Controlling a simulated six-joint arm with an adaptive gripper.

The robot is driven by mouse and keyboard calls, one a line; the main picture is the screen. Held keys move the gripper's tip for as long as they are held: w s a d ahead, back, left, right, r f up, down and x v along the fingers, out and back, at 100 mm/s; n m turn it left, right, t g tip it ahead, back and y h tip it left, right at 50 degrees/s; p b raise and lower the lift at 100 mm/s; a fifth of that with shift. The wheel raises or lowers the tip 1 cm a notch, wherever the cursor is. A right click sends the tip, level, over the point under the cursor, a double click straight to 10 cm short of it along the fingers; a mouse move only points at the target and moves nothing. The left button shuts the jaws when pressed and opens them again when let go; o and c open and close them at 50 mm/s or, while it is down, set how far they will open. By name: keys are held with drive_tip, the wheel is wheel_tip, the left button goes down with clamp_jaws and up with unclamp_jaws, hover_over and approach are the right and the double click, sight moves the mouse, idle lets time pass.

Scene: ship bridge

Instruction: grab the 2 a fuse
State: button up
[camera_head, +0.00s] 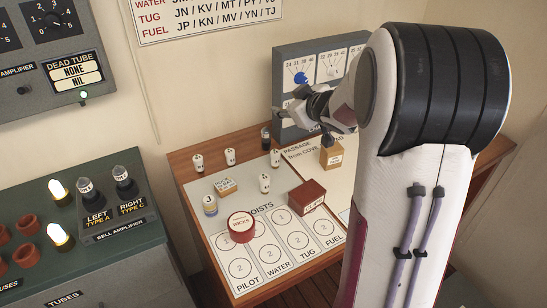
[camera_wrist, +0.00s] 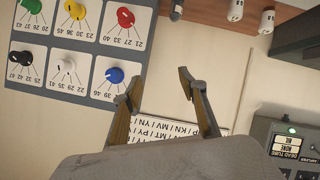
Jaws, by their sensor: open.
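Several small white cylinders with dark marks, which look like fuses, stand on the wooden table: one at the left (camera_head: 198,162), one beside it (camera_head: 230,157), one further right (camera_head: 275,158) and one nearer (camera_head: 264,183). Their ratings are too small to read, so I cannot tell which is 2 A. Two white cylinders also show at the top right of the wrist view, one (camera_wrist: 235,10) beside the other (camera_wrist: 267,20). My gripper (camera_head: 292,113) is open and empty, in front of the grey knob panel and apart from the cylinders. Its spread fingers show in the wrist view (camera_wrist: 158,80).
The knob panel (camera_head: 290,55) stands at the table's back. A green-topped console (camera_head: 120,250) stands left.

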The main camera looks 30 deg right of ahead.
wheel_tip(320, 180, down, 8)
drive_tip(key=d+n+y, duration=0.2)
drive_tip(key=y, duration=0.6)
approach(276, 155)
drive_tip(key=shift+n+g, duration=0.3)
drive_tip(key=shift+g, duration=0.1)
drive_tip(key=w, duration=0.4)
drive_tip(key=shift+a+f, duration=0.2)
drive_tip(key=shift+a, duration=0.05)
drive_tip(key=shift+s+a+f+y, duration=0.1)
drive_tip(key=shift+s+f+y, duration=0.2)
drive_tip(key=shift+s+f, duration=0.1)
drive_tip(key=shift+w, duration=0.1)
drive_tip(key=shift+x, duration=1.2)
drive_tip(key=shift+f, duration=0.15)
drive_tip(key=shift+w, duration=0.1)
drive_tip(key=shift+d+f+x, duration=0.1)
drive_tip(key=shift+d+x, duration=0.05)
drive_tip(key=shift+x, duration=1.1)
drive_tip(key=shift+d+f+x, duration=0.1)
drive_tip(key=shift+d+x, duration=0.05)
drive_tip(key=shift+x, duration=1.1)
